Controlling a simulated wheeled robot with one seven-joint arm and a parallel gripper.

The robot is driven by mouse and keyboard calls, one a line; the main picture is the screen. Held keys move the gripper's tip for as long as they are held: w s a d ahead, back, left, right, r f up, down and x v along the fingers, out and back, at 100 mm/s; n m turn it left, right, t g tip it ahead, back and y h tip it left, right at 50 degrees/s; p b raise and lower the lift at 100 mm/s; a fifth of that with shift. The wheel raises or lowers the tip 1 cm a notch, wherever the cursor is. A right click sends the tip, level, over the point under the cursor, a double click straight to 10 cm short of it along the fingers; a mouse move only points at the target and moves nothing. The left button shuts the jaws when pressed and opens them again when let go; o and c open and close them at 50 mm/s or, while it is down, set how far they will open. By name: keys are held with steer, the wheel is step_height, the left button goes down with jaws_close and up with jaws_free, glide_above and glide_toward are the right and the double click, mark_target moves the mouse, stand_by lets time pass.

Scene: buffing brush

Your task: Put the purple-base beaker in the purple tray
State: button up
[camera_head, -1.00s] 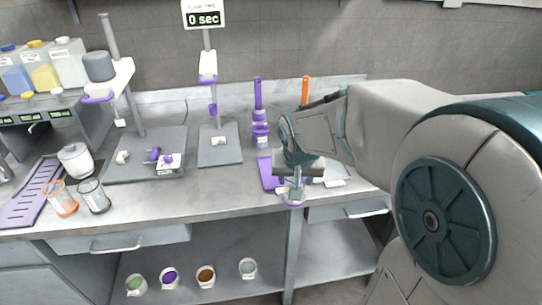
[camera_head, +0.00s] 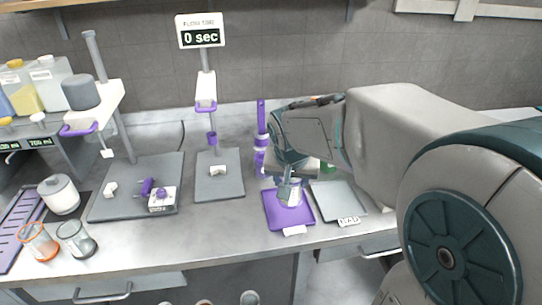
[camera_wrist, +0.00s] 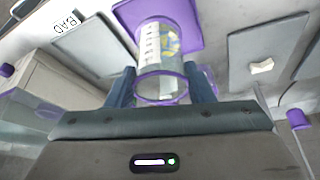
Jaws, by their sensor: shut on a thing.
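The purple tray (camera_head: 276,214) lies on the bench below my gripper (camera_head: 289,190) in the head view. My gripper (camera_wrist: 161,88) is shut on the clear purple-base beaker (camera_wrist: 160,45), which has white markings and a purple ring at its near end. In the wrist view the two fingers press on either side of the beaker. The beaker's far end overlaps the purple tray (camera_wrist: 191,22) there. In the head view my gripper mostly hides the beaker, and I cannot tell whether its base touches the tray.
A grey tray (camera_head: 340,199) with a label lies just right of the purple one. Two beakers, orange-rimmed (camera_head: 38,243) and dark-rimmed (camera_head: 77,240), stand far left.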

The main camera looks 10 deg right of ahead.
steer(key=w, duration=0.1)
steer(key=w+f, duration=0.2)
steer(key=w, duration=0.1)
steer(key=shift+d+f, duration=0.15)
steer(key=shift+d, duration=0.1)
steer(key=shift+f+p, duration=0.3)
steer(key=shift+f, duration=1.75)
steer(key=shift+f, duration=0.2)
steer(key=o, duration=1.4)
steer(key=shift+r, duration=0.15)
